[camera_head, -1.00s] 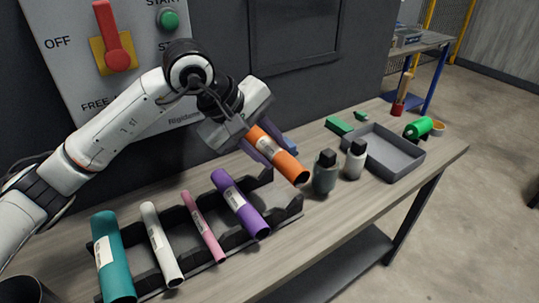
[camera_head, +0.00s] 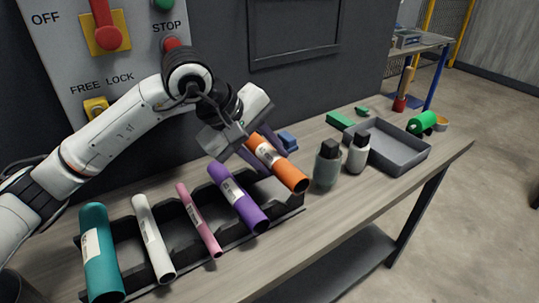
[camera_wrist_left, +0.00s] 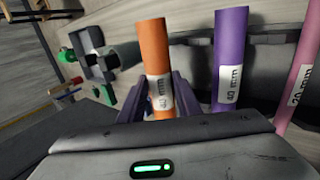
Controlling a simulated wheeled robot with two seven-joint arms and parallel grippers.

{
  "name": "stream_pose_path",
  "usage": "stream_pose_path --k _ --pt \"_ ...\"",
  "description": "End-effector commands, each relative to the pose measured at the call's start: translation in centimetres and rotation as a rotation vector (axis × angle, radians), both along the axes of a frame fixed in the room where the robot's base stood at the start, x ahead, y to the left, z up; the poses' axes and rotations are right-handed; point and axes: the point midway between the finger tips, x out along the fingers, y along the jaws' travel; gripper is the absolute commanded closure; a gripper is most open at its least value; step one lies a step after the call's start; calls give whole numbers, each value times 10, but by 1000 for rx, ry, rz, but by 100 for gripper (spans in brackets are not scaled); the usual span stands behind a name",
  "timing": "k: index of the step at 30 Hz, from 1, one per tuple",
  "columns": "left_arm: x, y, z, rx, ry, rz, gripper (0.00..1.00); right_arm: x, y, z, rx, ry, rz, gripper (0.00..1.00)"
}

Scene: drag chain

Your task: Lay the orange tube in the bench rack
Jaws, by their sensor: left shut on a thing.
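The orange tube (camera_head: 278,163) has a white label and is held tilted at the right end of the black bench rack (camera_head: 232,236). It also shows in the left wrist view (camera_wrist_left: 154,48). My left gripper (camera_head: 254,150) is shut on it, with one finger on each side (camera_wrist_left: 160,95). The tube overlaps the rack's right-end slot in the head view; whether it touches the rack is unclear. Purple (camera_head: 238,198), pink (camera_head: 198,220), white (camera_head: 153,238) and teal (camera_head: 101,255) tubes lie in the rack to the left. My right gripper is not in view.
A grey tray (camera_head: 411,163) and a green roll (camera_head: 422,123) lie farther right. The wall panel (camera_head: 60,65) rises behind the arm.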

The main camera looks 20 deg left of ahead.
Motion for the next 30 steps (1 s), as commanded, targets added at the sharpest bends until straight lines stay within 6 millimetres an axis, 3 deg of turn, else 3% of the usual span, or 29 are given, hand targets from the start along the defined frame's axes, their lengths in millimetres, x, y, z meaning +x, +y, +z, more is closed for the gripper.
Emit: stream_pose_path --k 15,30 --pt "0 0 -42 -1 -3 0 100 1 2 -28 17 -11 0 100" --pt "0 0 -50 -1 -4 0 100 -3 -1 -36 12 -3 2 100"
